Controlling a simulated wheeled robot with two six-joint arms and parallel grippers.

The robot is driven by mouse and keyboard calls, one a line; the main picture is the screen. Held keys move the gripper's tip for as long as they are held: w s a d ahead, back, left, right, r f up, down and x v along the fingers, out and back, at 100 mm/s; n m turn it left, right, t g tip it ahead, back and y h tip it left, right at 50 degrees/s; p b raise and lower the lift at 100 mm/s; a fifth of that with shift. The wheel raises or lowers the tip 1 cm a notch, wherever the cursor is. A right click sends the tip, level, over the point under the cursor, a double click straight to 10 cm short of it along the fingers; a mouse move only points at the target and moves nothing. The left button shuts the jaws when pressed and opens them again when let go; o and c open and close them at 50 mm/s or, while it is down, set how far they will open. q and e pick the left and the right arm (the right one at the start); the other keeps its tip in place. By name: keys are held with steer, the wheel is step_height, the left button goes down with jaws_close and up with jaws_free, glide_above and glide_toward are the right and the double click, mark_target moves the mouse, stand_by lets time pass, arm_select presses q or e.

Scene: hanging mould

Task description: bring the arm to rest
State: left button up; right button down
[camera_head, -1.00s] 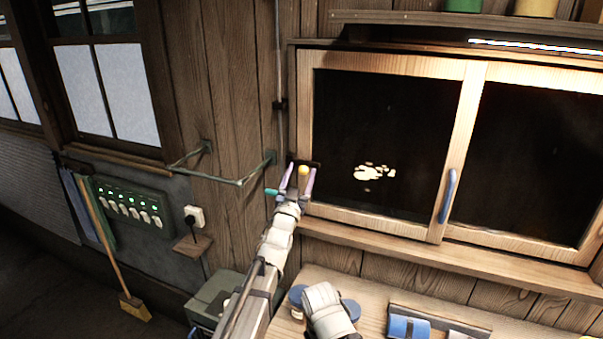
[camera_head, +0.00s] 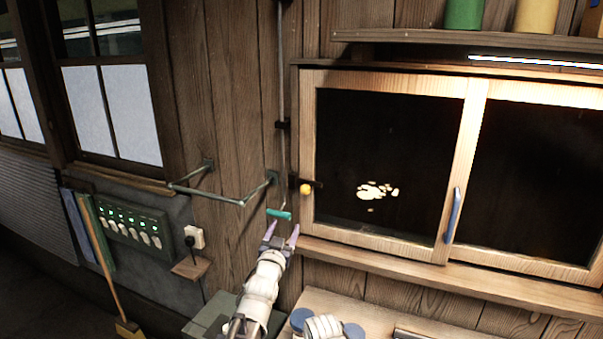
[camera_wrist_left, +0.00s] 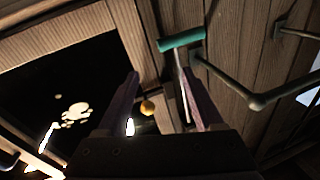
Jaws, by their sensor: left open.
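My left gripper (camera_head: 281,240) is open and empty in front of the wooden wall, just below a teal handle (camera_head: 279,213). In the left wrist view its two purple fingers (camera_wrist_left: 160,100) stand wide apart with nothing gripped between them. The teal handle (camera_wrist_left: 181,39) is at the end of a thin hanging rod there, beyond the fingertips. A yellow knob (camera_head: 306,188) sits by the cabinet's left edge, up and right of the gripper; it also shows in the left wrist view (camera_wrist_left: 147,107).
A grey pipe bracket (camera_head: 220,197) juts from the wall to the left. A framed dark-paned cabinet (camera_head: 390,160) with a blue handle (camera_head: 453,216) is on the right. A switch panel (camera_head: 128,224) and broom (camera_head: 100,255) stand left. A workbench edge (camera_head: 375,313) lies below.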

arm_select(q)
steer(key=s+a+f+n+g+y, duration=0.1)
steer(key=s+a+f+g, duration=0.2)
steer(key=f, duration=0.3)
steer(key=s+a+f+n+g+y, duration=0.1)
steer(key=s+a+f+g+y, duration=0.1)
steer(key=a+f+g, duration=0.35)
steer(key=s+a+f+n+g, duration=0.15)
steer(key=s+f+g, duration=0.35)
steer(key=s+f, duration=0.65)
steer(key=s+a+g, duration=0.2)
steer(key=s+g, duration=0.3)
steer(key=s, duration=0.6)
steer(key=s+d+f+m+b, duration=0.1)
steer(key=s+d, duration=0.1)
steer(key=d, duration=0.3)
steer(key=s+d+f+m+y+b, duration=0.1)
steer(key=s+d+f+m, duration=0.1)
steer(key=d, duration=0.4)
steer(key=shift+s+d+f+b, duration=0.2)
steer(key=shift+s+b, duration=0.2)
steer(key=shift+s, duration=0.15)
